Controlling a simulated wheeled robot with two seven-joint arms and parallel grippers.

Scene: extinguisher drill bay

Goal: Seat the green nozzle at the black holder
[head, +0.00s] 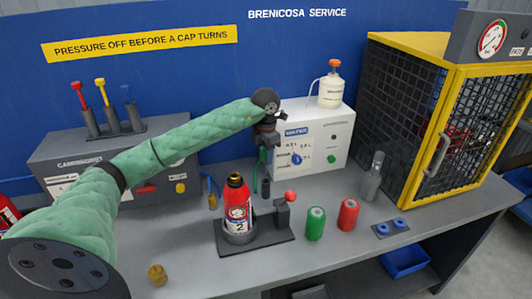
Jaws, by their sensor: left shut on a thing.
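My left gripper (266,143) is above the back middle of the bench, in front of the white box. It is shut on the green nozzle (257,170), a thin green piece hanging below and slightly left of the jaws. The jaws partly hide its top. A short dark upright cylinder (266,188), which looks like the black holder, stands on the bench just right of the nozzle's lower end. I cannot tell whether nozzle and cylinder touch. My right gripper is not in view.
A red extinguisher (237,205) stands in a dark fixture (262,238) in front. Green (315,224) and red (348,214) cylinders stand to its right. A blue-handled brass piece (212,193) is left. A yellow-framed cage (440,130) bounds the right.

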